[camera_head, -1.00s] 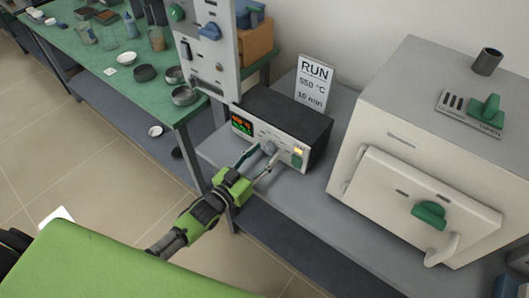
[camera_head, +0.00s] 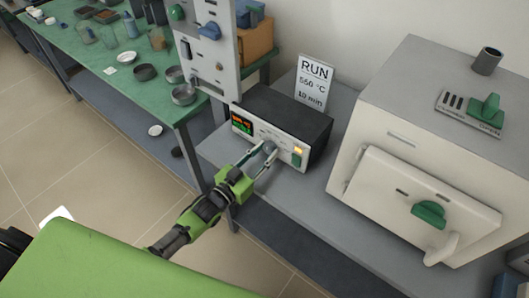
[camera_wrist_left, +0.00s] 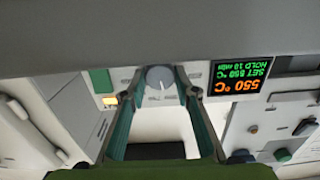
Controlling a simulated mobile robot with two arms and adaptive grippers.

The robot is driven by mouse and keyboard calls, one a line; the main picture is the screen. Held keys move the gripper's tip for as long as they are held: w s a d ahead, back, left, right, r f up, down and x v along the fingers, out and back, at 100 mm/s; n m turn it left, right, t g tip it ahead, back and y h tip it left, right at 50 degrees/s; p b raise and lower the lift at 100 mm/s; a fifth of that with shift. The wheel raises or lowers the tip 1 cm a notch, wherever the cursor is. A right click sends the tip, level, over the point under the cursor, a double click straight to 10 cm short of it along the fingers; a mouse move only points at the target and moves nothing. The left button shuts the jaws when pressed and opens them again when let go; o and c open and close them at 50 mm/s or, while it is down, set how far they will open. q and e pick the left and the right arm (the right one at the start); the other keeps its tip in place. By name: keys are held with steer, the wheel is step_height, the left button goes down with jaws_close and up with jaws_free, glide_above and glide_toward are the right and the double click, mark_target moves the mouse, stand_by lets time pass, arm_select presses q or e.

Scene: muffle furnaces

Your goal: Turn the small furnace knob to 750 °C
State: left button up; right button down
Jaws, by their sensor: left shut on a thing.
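The small furnace's control box (camera_head: 283,126) sits on the grey bench, with a round grey knob (camera_head: 269,147) on its front panel. The knob also shows in the left wrist view (camera_wrist_left: 159,78), between the fingertips. A lit display (camera_head: 242,125) is left of the knob. In the left wrist view the display (camera_wrist_left: 240,78) is upside down and reads 550 °C in orange, with smaller green set and hold lines. My left gripper (camera_head: 263,151) is shut on the knob, one finger on each side. My right gripper is not in view.
A sign (camera_head: 314,80) behind the box reads RUN, 550 °C, 10 min. A large beige furnace (camera_head: 385,130) with a green handle stands to the right. A tall grey panel (camera_head: 208,55) rises close on the left. A green table (camera_head: 105,62) holds dishes and bottles.

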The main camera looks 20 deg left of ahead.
arm_select(q)
steer(key=shift+m, duration=2.4)
steer(key=o, duration=1.1)
steer(key=v, duration=1.2)
